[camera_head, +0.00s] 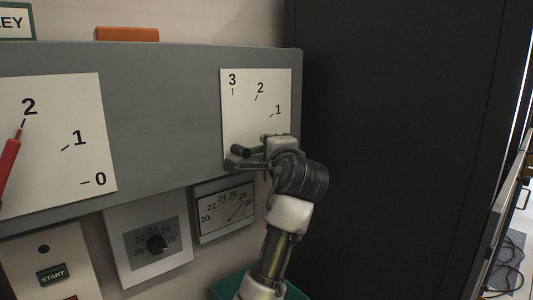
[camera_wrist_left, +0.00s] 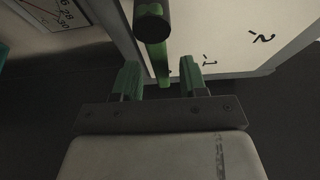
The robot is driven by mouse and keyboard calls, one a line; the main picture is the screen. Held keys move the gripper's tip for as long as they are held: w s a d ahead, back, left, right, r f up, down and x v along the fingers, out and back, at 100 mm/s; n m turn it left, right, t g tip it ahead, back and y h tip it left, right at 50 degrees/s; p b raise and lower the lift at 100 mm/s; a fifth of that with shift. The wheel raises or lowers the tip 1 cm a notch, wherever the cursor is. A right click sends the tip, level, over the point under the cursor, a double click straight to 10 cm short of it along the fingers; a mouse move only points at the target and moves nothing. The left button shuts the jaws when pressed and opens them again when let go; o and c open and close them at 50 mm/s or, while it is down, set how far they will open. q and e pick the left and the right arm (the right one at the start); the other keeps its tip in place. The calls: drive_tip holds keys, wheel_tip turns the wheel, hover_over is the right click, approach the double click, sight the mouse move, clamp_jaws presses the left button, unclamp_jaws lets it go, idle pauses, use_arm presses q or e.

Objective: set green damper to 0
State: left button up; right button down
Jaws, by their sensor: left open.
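The green damper lever (camera_head: 241,149) is on the right white dial plate (camera_head: 242,115), which shows 3, 2 and 1; my arm covers the lower right of the plate. In the left wrist view the lever is a green rod (camera_wrist_left: 159,58) with a dark round end. My left gripper (camera_head: 252,152) is at the lever, below the 1 mark. In the left wrist view my left gripper (camera_wrist_left: 159,80) is open, with the rod running between its two green-padded fingers. A gap shows on each side; contact cannot be told. My right gripper is not in view.
A red lever (camera_head: 10,160) stands on the left dial plate (camera_head: 85,120). Below are a knob panel (camera_head: 150,265), a meter (camera_head: 222,212) and a START button (camera_head: 51,275). A dark cabinet (camera_head: 400,130) stands close on the right. A green bin (camera_head: 225,288) is below.

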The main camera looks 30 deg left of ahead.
use_arm(q)
drive_tip(key=b+v, duration=0.3)
drive_tip(key=v, duration=0.5)
drive_tip(key=shift+s+d, duration=0.25)
drive_tip(key=shift+d, duration=0.05)
